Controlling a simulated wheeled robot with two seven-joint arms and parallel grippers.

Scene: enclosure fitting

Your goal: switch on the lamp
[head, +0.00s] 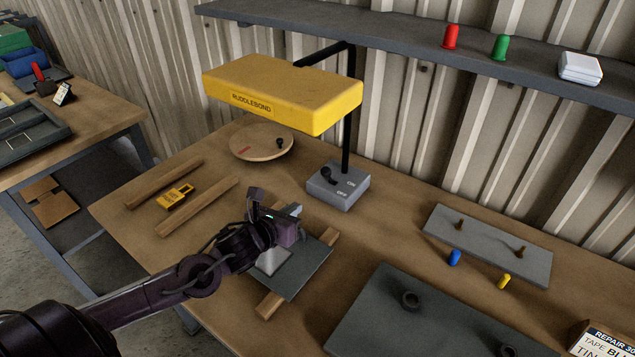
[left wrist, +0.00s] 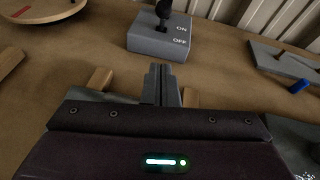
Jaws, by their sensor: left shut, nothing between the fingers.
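The lamp has a wide yellow head (head: 283,92) lettered RUDDLEBOND, held on a black post (head: 347,140). Its grey base (head: 338,190) stands on the bench and carries a black lever (head: 327,175) beside the words ON and OFF. In the left wrist view the base (left wrist: 160,40) is ahead of the fingers, and the lever (left wrist: 163,12) is cut by the top edge. I cannot tell which word the lever is set to. My left gripper (head: 296,211) is shut and empty, in front of the base and apart from it. It also shows in the wrist view (left wrist: 163,82).
A dark board on wooden strips (head: 300,272) lies under my left gripper. A round wooden disc (head: 261,142) and a yellow tag (head: 175,196) lie left of the base. A grey plate (head: 488,245) and a dark panel (head: 385,320) lie right. A shelf (head: 400,30) runs above.

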